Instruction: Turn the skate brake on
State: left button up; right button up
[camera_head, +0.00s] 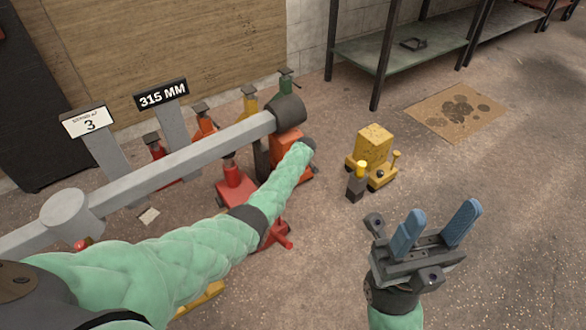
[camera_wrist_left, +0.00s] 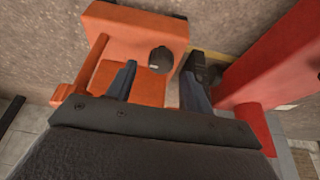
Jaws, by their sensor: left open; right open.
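An orange skate (camera_head: 283,143) stands on the floor behind my left arm, which hides much of it in the head view. In the left wrist view its orange block (camera_wrist_left: 122,38), a black knob (camera_wrist_left: 160,59) and an orange bar (camera_wrist_left: 82,68) at its left show close up. My left gripper (camera_wrist_left: 160,76) is open, its blue fingers either side of the knob's line; contact cannot be told. The head view hides that gripper. My right gripper (camera_head: 444,209) is open and empty above the floor.
A dark post with a yellow top (camera_head: 357,183) stands by the yellow skate. A shelf (camera_head: 400,50) is behind; the right floor is mostly clear.

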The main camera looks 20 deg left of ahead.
pick_arm(q)
jog(key=p+v, duration=0.2)
jog(key=v, duration=0.3)
jog(key=shift+r, duration=0.15)
jog(key=shift+d, duration=0.1)
